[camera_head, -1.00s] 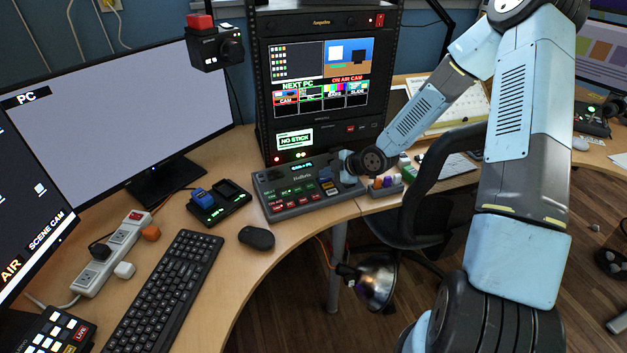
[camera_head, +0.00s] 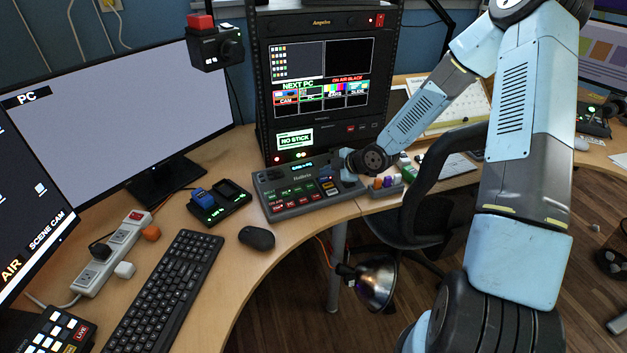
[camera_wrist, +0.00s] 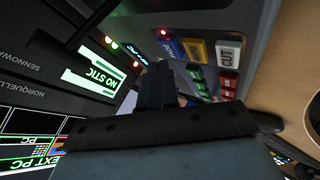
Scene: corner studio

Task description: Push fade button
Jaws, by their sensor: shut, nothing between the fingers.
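The grey switcher console (camera_head: 290,213) stands on the desk below the rack monitor, with rows of coloured buttons. In the wrist view its panel (camera_wrist: 243,25) carries a blue button (camera_wrist: 193,72), a yellow button (camera_wrist: 197,50), a white button marked CUT (camera_wrist: 228,54), and green and red ones. In the head view my gripper (camera_head: 347,170) is over the console's right end.
The rack monitor (camera_head: 318,80) reads ON AIR BLACK, with a dark right-hand panel. A small green display (camera_head: 294,138) reads NO STICK. A card dock (camera_head: 218,204), a mouse (camera_head: 257,238) and a keyboard (camera_head: 163,290) lie to the left. A chair (camera_head: 425,215) stands close at the right.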

